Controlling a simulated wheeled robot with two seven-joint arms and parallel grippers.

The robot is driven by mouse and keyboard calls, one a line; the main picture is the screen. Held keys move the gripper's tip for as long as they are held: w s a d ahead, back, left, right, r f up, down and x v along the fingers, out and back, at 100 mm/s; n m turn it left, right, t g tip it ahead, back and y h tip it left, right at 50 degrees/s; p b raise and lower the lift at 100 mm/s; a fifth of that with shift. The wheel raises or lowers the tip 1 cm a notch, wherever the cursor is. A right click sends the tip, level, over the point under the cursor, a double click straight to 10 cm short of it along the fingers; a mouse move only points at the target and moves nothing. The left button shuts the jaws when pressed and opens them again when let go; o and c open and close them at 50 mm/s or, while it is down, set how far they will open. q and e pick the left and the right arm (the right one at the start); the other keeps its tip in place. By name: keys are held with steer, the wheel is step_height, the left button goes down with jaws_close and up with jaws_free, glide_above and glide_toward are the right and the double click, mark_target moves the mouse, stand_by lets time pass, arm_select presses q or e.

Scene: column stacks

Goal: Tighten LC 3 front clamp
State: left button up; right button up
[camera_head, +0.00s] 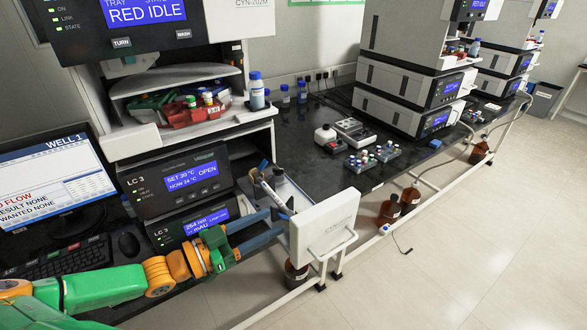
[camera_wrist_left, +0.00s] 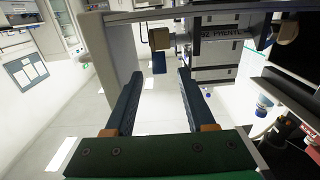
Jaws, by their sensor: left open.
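The LC 3 unit (camera_head: 140,186) stands at the left, its upper screen reading SET 30 °C, NOW 24 °C, OPEN. Its white door panel (camera_head: 325,222) is swung out toward the front. Behind the door lies a slim pale column (camera_head: 272,192); in the left wrist view a labelled column (camera_wrist_left: 222,35) shows near the top. A tan block (camera_wrist_left: 160,39) with a blue tab (camera_wrist_left: 158,63) hanging below it looks like a clamp. My left gripper (camera_head: 279,222) is open beside the door panel. Its fingertips (camera_wrist_left: 160,74) lie either side of the tab, with nothing between them gripped.
A monitor (camera_head: 50,180) and keyboard (camera_head: 70,262) stand left of the stack. A tray of red and green holders (camera_head: 190,108) sits above LC 3. Vial racks (camera_head: 372,157) and more stacks (camera_head: 410,90) stand to the right. The floor (camera_head: 440,270) in front is mostly clear.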

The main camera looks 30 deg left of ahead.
mark_target(282, 216)
arm_select(q)
steer(key=shift+w+d+r+b, duration=0.25)
steer(key=shift+w+b, duration=0.05)
steer(key=b+x, duration=0.1)
steer(key=x, duration=0.1)
steer(key=b+x, duration=0.2)
steer(key=x, duration=0.1)
steer(key=shift+w+f+b, duration=0.25)
steer(key=shift+w+b, duration=0.05)
steer(key=shift+w, duration=0.1)
steer(key=shift+w+d+r, duration=0.15)
steer(key=shift+w+d, duration=0.1)
steer(key=shift+w, duration=0.1)
jaws_close()
